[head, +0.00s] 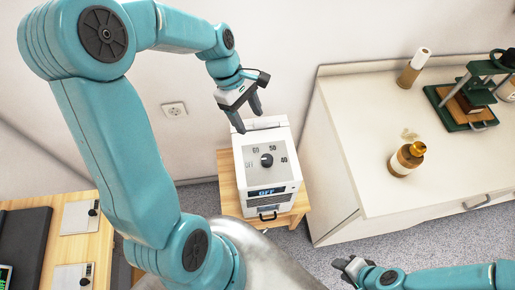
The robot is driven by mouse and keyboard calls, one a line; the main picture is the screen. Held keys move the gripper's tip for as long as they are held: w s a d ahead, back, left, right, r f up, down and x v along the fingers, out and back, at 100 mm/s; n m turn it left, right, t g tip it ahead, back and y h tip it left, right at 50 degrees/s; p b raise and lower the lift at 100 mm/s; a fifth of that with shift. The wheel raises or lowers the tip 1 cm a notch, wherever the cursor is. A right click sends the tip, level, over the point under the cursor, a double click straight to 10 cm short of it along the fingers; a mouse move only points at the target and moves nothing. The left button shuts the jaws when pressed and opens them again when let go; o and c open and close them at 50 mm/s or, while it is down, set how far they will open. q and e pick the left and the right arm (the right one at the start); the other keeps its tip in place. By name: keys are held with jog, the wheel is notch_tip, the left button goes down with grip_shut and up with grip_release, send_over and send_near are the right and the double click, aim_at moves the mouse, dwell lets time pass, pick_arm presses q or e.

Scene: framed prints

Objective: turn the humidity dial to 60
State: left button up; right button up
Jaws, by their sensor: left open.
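The humidity dial is a black knob (267,160) on the sloped grey top panel of a white box-shaped unit (284,192). The marks 60, 50 and 40 show around the knob, with 60 at the upper left and 40 at the right. I cannot tell exactly which mark the knob points to. My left gripper (249,117) is open and empty, above the back left of the unit, apart from the knob. My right gripper (347,264) is low at the bottom, away from the unit; its jaws are unclear.
The unit stands on a small wooden stand (229,190). A white counter (350,130) at the right holds an amber bottle (406,158), a paper roll (413,68) and a green press (462,115). A wooden desk (88,245) is at lower left. A wall socket (174,109) is behind.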

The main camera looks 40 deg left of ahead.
pick_arm(q)
jog(key=p, duration=0.1)
send_near(267, 158)
jog(key=x, duration=0.7)
jog(key=shift+d+f, duration=0.1)
jog(key=shift+f, duration=0.25)
jog(key=shift+d+f, duration=0.35)
jog(key=shift+f, duration=0.05)
jog(key=shift+a+f, duration=0.1)
jog(key=shift+a, duration=0.1)
pick_arm(e)
jog(key=shift+a+r, duration=0.35)
jog(key=shift+r, duration=0.25)
pick_arm(q)
jog(key=shift+d, duration=0.1)
jog(key=c, duration=1)
jog(key=shift+c, duration=0.2)
